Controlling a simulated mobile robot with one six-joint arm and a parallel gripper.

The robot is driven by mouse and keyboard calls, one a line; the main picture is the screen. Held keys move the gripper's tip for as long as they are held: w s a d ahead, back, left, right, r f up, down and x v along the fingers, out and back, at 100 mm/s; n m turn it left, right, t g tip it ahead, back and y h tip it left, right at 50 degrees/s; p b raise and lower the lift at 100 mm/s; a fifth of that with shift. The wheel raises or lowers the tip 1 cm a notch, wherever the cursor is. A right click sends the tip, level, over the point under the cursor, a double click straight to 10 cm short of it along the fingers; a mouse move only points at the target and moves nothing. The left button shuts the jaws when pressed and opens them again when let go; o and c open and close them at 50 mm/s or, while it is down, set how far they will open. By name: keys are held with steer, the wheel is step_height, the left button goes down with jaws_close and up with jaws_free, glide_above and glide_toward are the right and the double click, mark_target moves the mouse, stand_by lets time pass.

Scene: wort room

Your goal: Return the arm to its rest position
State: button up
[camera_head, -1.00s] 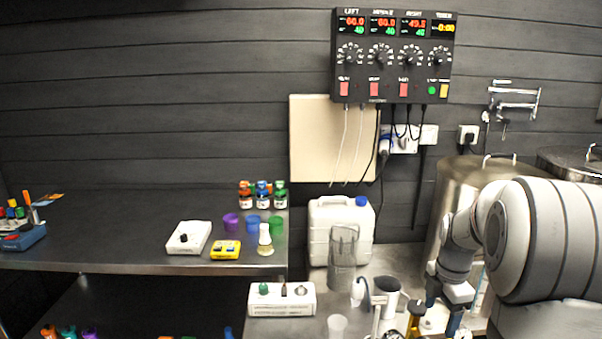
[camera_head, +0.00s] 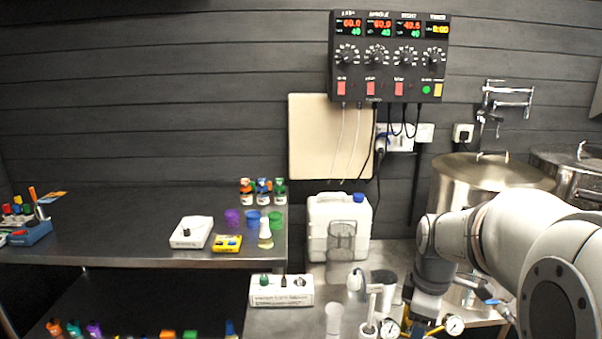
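My arm reaches in from the right edge, its pale links bent over the steel bench. My gripper (camera_head: 427,303) is at its far end, low over the bench between two small round gauges. Its fingertips cannot be made out, so I cannot tell whether it is open or holds anything.
Two round gauges (camera_head: 389,328) (camera_head: 454,325) sit beside my gripper. A white jug (camera_head: 325,225), a mesh cylinder (camera_head: 341,240) and a white box with knobs (camera_head: 281,290) stand to its left. A steel kettle (camera_head: 470,180) stands behind my arm. The left shelf (camera_head: 110,225) has bare room.

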steer(key=s+a+m, duration=0.4)
steer(key=s+m, duration=0.2)
steer(key=s+a+r+m+t, duration=0.1)
steer(key=s+a+m, duration=0.3)
steer(key=s+m, duration=0.2)
steer(key=shift+s+a+r+t, duration=0.2)
steer(key=shift+s+t, duration=0.1)
steer(key=shift+s, duration=0.35)
steer(key=shift+c, duration=0.3)
